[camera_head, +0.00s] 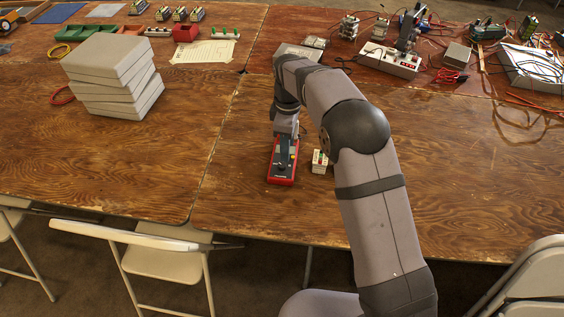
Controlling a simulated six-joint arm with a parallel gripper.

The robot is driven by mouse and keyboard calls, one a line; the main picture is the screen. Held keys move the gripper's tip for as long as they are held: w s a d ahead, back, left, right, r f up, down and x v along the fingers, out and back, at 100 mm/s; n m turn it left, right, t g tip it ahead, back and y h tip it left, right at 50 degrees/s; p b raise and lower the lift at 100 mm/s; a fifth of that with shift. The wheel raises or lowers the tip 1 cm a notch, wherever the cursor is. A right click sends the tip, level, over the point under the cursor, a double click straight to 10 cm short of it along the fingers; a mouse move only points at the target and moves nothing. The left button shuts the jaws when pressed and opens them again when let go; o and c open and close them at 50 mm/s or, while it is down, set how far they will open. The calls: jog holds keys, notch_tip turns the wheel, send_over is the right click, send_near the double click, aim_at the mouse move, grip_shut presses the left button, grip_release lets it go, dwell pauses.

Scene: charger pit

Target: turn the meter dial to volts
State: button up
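A red meter (280,176) with a dark face lies on the wooden table in front of my arm, long side pointing roughly toward the camera. My gripper (284,154) points down over the middle of the meter and hides much of its face. The dial is hidden behind the gripper, so its setting does not show. I cannot tell whether the gripper touches the dial or is shut on it; the fingers are too small and dark here.
A stack of grey boxes (112,75) stands at left. Electronics and wires, including a white power strip (390,60), lie at the back right. The table (470,190) is clear at front right.

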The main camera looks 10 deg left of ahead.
aim_at(282, 165)
jog(key=shift+w+a+f+n, duration=0.15)
jog(key=shift+a+f+n, duration=0.1)
jog(key=shift+a, duration=0.2)
jog(key=shift+w+a+f+n, duration=0.1)
jog(key=shift+a+f+n, duration=0.15)
jog(key=shift+a, duration=0.15)
jog(key=shift+f+p, duration=0.85)
jog(key=shift+f, duration=2.7)
jog(key=shift+c, duration=0.3)
grip_shut()
